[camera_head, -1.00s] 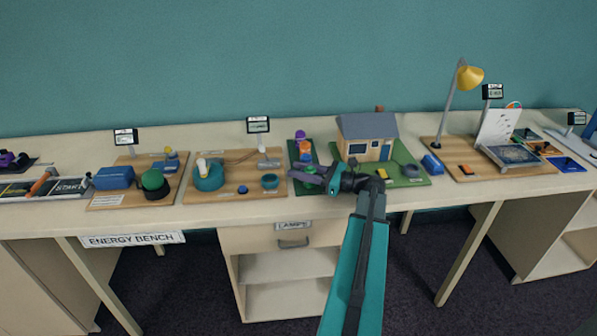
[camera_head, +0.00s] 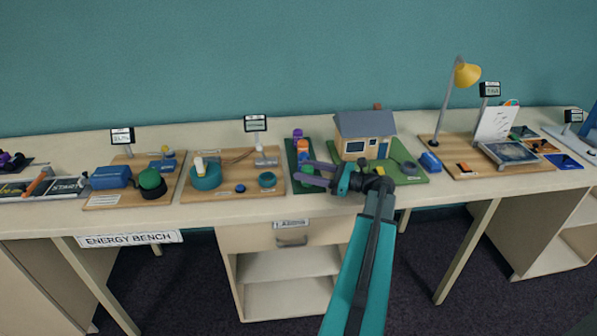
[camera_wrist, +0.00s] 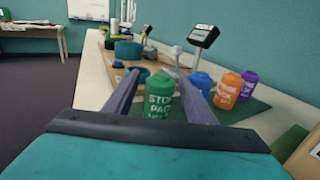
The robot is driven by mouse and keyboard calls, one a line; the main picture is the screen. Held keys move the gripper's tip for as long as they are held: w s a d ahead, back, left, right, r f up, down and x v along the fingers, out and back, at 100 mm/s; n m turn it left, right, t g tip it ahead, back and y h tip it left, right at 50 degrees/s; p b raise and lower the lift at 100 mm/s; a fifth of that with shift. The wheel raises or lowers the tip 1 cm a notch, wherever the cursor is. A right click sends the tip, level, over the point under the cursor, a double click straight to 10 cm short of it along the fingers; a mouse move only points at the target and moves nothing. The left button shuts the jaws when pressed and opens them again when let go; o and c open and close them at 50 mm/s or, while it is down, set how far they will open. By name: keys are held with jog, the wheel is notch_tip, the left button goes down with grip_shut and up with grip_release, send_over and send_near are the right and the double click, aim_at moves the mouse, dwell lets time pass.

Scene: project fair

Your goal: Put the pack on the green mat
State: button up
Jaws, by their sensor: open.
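A green pack (camera_wrist: 159,95) with white lettering stands upright between the two purple fingers of my open gripper (camera_wrist: 155,76) in the wrist view. I cannot tell whether either finger touches it. The head view shows the pack (camera_head: 308,169) partly hidden at the front of a dark green mat (camera_head: 291,152), with my gripper (camera_head: 311,173) reaching it from the right. Blue (camera_wrist: 202,83), orange (camera_wrist: 228,90) and purple (camera_wrist: 249,83) packs stand behind it on this mat. A lighter green mat (camera_head: 411,177) lies under a model house to the right.
The model house (camera_head: 365,135) stands close behind my wrist. A wooden board (camera_head: 222,193) with a teal coil and small parts lies left of the dark mat. A lamp (camera_head: 460,80) stands on the right board. The bench's front strip is mostly clear.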

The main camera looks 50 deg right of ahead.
jog(key=b+v, duration=0.1)
jog(key=v, duration=0.7)
jog(key=shift+s+d, duration=0.1)
jog(key=shift+s, duration=0.1)
jog(key=shift+r, duration=0.15)
dwell(0.4)
